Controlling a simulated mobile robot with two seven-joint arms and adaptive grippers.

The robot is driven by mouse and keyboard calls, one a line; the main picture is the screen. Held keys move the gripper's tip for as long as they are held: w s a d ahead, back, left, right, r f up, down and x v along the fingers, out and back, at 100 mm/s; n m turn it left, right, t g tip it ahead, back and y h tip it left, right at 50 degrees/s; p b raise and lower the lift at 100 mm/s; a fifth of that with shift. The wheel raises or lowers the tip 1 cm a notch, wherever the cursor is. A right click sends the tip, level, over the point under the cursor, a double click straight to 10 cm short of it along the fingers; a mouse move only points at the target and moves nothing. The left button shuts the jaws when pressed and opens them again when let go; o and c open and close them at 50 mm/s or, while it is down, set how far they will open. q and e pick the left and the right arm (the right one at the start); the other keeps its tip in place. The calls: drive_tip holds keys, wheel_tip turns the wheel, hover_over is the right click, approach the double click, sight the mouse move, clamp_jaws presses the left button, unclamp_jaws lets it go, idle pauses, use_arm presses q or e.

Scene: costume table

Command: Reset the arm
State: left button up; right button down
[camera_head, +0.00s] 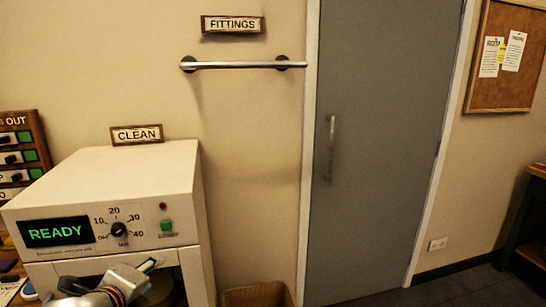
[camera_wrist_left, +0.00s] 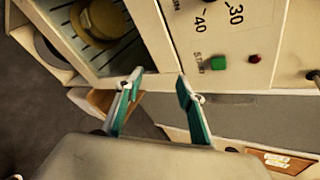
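My left gripper (camera_head: 153,266) is at the bottom of the head view, in front of the white cleaning machine (camera_head: 120,185). In the left wrist view the left gripper (camera_wrist_left: 160,83) has its two teal-lined fingers apart, with nothing between them. The machine's front panel, with a green button (camera_wrist_left: 218,63), lies beyond the fingertips there. A yellowish-brown round object (camera_wrist_left: 103,22) sits inside the machine's open chamber. My right gripper shows in neither view.
The machine's display (camera_head: 55,233) reads READY. A brown bin (camera_head: 257,296) stands right of the machine. A metal rail (camera_head: 240,65) is on the wall under a FITTINGS sign (camera_head: 232,24). A grey door (camera_head: 385,150) is to the right. A colored switch rack (camera_head: 22,150) is at the left.

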use_arm(q)
drive_tip(key=s+a+f+n+g+y, duration=0.2)
drive_tip(key=s+a+f+n+g, duration=0.15)
drive_tip(key=s+f+n, duration=0.6)
drive_tip(key=s+a+f+n+g+y, duration=0.2)
drive_tip(key=s+a+f+n, duration=0.4)
drive_tip(key=s+f, duration=0.55)
drive_tip(key=d+f+n+t+h, duration=0.3)
drive_tip(key=d+f+h, duration=0.3)
drive_tip(key=d+f, duration=0.9)
drive_tip(key=shift+d+n+t+h, duration=0.2)
drive_tip(key=shift+n+t+h, duration=0.15)
drive_tip(key=shift+n+h, duration=0.1)
drive_tip(key=shift+r, duration=0.1)
